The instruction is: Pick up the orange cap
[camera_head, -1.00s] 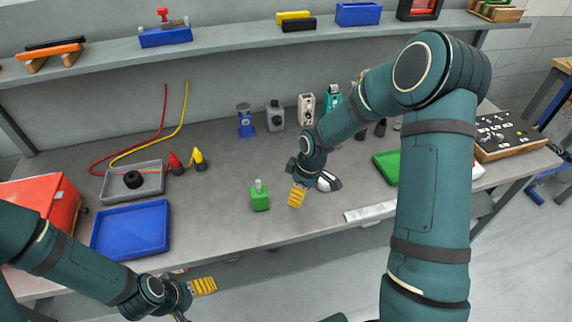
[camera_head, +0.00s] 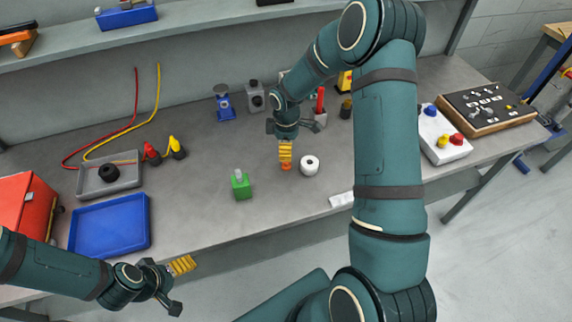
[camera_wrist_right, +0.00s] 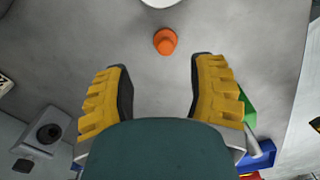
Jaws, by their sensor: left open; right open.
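The orange cap (camera_head: 286,167) stands on the grey bench, just below the fingertips of my right gripper (camera_head: 286,157) and partly hidden by them in the head view. In the right wrist view the orange cap (camera_wrist_right: 165,41) is a small cone with a wider base, lying just beyond the open yellow fingers of my right gripper (camera_wrist_right: 160,62), roughly centred between them. Nothing is between those fingers. My left gripper (camera_head: 184,265) is near the front edge of the bench, away from the cap, with no object visible in it.
A white round item (camera_head: 310,166) stands close to the right of the cap. A green block (camera_head: 241,186) with a grey top stands to its left. A white box (camera_head: 440,138) with coloured knobs is at right.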

